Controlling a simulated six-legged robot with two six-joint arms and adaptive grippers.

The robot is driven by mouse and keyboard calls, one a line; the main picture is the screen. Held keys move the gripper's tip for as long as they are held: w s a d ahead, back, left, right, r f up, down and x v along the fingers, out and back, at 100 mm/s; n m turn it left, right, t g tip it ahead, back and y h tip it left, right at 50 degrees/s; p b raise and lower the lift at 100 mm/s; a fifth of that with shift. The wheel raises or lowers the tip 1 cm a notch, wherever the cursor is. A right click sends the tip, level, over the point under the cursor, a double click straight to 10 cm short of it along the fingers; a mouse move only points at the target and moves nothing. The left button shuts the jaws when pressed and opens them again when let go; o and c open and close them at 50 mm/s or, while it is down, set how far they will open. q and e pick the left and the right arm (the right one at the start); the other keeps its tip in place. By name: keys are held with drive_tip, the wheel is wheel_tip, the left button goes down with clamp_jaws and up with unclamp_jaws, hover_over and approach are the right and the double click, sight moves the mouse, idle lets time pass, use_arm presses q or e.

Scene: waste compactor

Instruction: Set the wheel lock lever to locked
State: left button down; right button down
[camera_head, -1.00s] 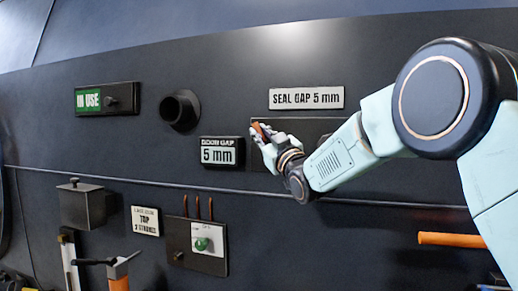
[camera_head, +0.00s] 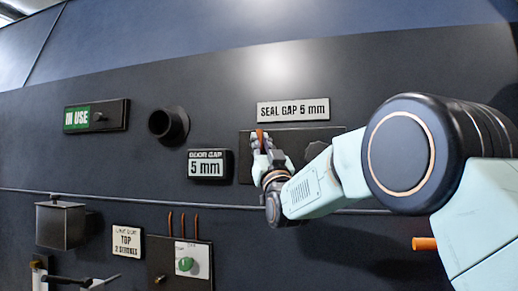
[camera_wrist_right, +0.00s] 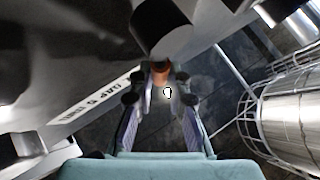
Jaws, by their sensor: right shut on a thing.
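An orange lever (camera_head: 260,138) stands nearly upright in front of the dark plate (camera_head: 318,138) under the "SEAL GAP 5 mm" label. No label naming it as the wheel lock lever is readable. My right gripper (camera_head: 261,147) is shut on this lever, and its fingers hide most of it. In the right wrist view, the orange end of the lever (camera_wrist_right: 160,72) shows between the fingertips of the right gripper (camera_wrist_right: 160,92), below a dark round part. My left gripper is not in view.
An "IN USE" plate (camera_head: 97,116), a dark round stub (camera_head: 169,124) and a "5 mm" door gap box (camera_head: 209,164) sit to the left. A green-knob panel (camera_head: 190,262) is lower. Another orange bar (camera_head: 424,243) sticks out at the right, near my arm.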

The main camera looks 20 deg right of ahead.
drive_tip(key=shift+w+f, duration=0.1)
drive_tip(key=shift+f, duration=0.25)
drive_tip(key=c, duration=1.7)
unclamp_jaws()
drive_tip(key=shift+o, duration=0.7)
drive_tip(key=shift+r, duration=0.1)
drive_tip(key=v, duration=1.2)
